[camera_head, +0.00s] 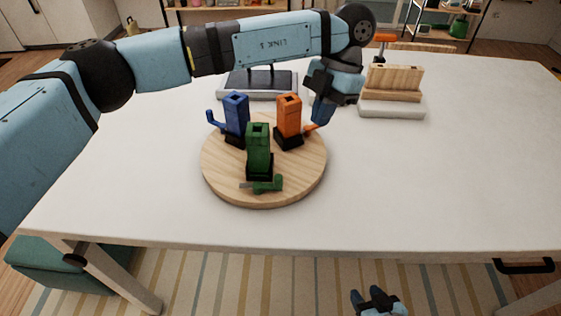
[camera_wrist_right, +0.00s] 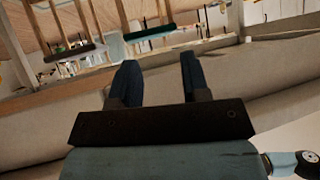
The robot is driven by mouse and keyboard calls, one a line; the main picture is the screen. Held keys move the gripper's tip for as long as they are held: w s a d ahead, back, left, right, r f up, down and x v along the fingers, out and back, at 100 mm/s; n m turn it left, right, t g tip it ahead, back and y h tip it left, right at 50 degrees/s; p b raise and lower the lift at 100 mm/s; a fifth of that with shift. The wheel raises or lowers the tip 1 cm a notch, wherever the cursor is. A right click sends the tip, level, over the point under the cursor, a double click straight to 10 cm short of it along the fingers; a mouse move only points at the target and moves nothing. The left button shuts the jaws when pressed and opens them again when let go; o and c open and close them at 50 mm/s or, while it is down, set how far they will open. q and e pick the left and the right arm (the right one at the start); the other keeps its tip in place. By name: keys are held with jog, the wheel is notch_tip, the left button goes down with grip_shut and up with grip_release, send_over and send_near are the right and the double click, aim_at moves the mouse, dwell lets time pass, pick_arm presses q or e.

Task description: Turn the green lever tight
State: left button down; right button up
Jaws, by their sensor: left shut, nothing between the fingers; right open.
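A green clamp block (camera_head: 258,147) stands at the front of a round wooden board (camera_head: 225,185) on the white table. Its green lever (camera_head: 267,184) lies low at its foot, pointing right. A blue block (camera_head: 236,113) with a blue lever and an orange block (camera_head: 288,115) with an orange lever (camera_head: 311,127) stand behind it. My left gripper (camera_head: 322,115) is shut and empty, pointing down beside the orange lever; whether it touches that lever I cannot tell. My right gripper (camera_head: 375,298) is open and empty, below the table's front edge; its fingers also show in the right wrist view (camera_wrist_right: 158,82).
A wooden block on a white base (camera_head: 392,108) stands at the back right. A dark stand (camera_head: 262,82) is behind the board, partly hidden by my left arm. The table's right side is clear. A black handle (camera_head: 523,267) hangs at the front edge.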

aim_at(261, 183)
pick_arm(q)
jog(key=x, duration=0.6)
jog(key=a+x, duration=0.1)
jog(key=x, duration=0.2)
jog(key=shift+w+f+p, duration=0.1)
jog(key=shift+f+p, duration=0.15)
jog(key=shift+p, duration=0.05)
jog(key=shift+s+a+p, duration=0.3)
jog(key=shift+s+a, duration=0.85)
jog(key=shift+a, duration=0.05)
jog(key=shift+s+a, duration=0.25)
pick_arm(e)
jog(key=shift+s, duration=0.55)
jog(key=shift+f, duration=0.1)
